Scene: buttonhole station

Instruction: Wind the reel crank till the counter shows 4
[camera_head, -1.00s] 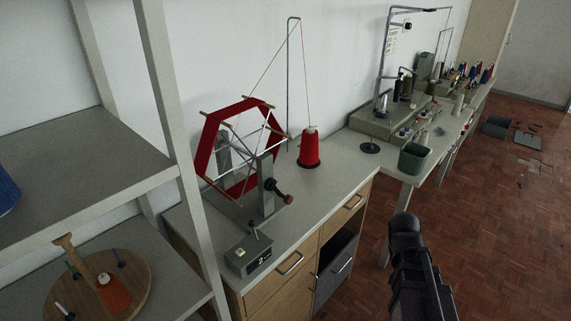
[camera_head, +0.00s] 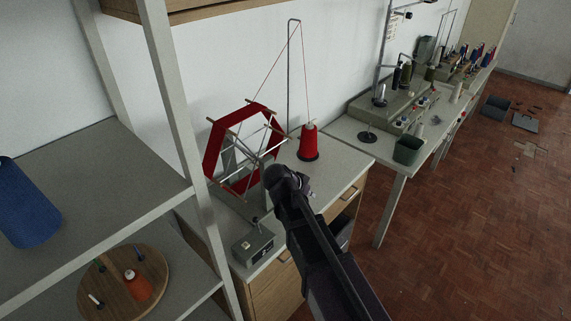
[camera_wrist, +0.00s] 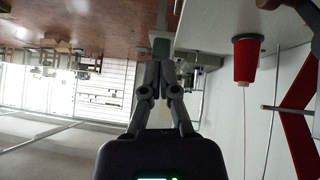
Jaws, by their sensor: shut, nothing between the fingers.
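The reel (camera_head: 212,150) stands on the bench with a broad red thread band around its spokes. In the wrist view its red band shows at the right edge (camera_wrist: 298,135). The crank seen earlier on its front side is hidden behind my dark arm. The grey counter box (camera_head: 252,247) sits on the bench in front of the reel; its digit is too small to read now. My gripper (camera_wrist: 160,65) is shut and empty in the wrist view, pointing away from the reel band, with clear space around the fingers. I cannot make out its fingers in the head view.
A red thread cone (camera_head: 308,145) stands right of the reel, its thread running over a tall wire stand (camera_head: 289,75). Shelves (camera_head: 95,190) with a blue spool (camera_head: 28,203) and a round wooden board (camera_head: 90,285) fill the left. A green bin (camera_head: 408,150) stands farther right.

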